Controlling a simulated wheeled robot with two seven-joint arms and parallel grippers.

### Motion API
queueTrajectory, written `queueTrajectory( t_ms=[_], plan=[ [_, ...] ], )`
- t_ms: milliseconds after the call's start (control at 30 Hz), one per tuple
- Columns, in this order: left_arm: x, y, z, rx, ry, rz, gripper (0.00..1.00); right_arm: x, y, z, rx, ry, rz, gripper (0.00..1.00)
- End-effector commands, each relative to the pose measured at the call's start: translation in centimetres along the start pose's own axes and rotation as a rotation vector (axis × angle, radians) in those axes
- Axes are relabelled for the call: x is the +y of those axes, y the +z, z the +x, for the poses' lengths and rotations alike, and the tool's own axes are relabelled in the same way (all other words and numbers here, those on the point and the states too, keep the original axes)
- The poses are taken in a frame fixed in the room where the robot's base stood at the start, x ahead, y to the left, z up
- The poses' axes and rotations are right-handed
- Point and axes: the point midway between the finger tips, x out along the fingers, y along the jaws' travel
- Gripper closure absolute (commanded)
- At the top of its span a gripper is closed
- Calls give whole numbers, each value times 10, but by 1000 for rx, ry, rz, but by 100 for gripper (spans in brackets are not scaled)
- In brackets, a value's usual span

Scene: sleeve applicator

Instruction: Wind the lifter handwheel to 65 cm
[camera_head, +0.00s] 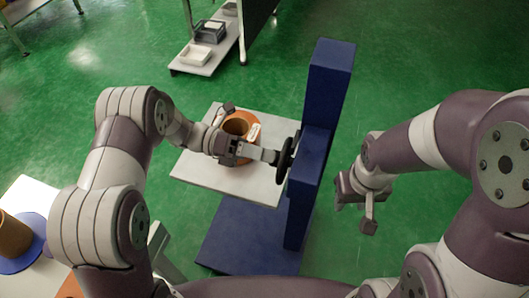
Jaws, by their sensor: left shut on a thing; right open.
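The lifter is a blue column (325,100) on a blue base (245,240), with a light grey platform (200,160) to its left. A dark handwheel (287,158) sits on the column's left side, seen nearly edge-on. My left gripper (274,156) reaches over the platform and is shut on the handwheel's rim. Its fingers partly hide the wheel. My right gripper (355,205) is open and empty, to the right of the column and apart from it. No height scale can be read.
An orange-brown cylinder (236,126) with a white label stands on the platform behind my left wrist. A white table (32,192) at lower left holds a brown cylinder (12,236) on a blue disc. A shelf (207,62) with trays stands at the back. Green floor is clear at right.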

Motion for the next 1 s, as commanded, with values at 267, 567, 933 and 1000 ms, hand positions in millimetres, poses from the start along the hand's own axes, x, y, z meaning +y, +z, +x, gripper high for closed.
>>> queueTrajectory(
  t_ms=[267,567,933,1000],
  plan=[
    [0,1,0,1,1,-223,91,0,0,-4,0,0,0,57],
    [0,1,0,0,2,-511,91,0,-1,-11,0,0,0,57],
    [0,1,0,0,1,-862,91,0,-3,-25,0,0,0,57],
    [0,1,0,0,1,-928,91,0,-3,-28,0,0,0,57]
  ],
)
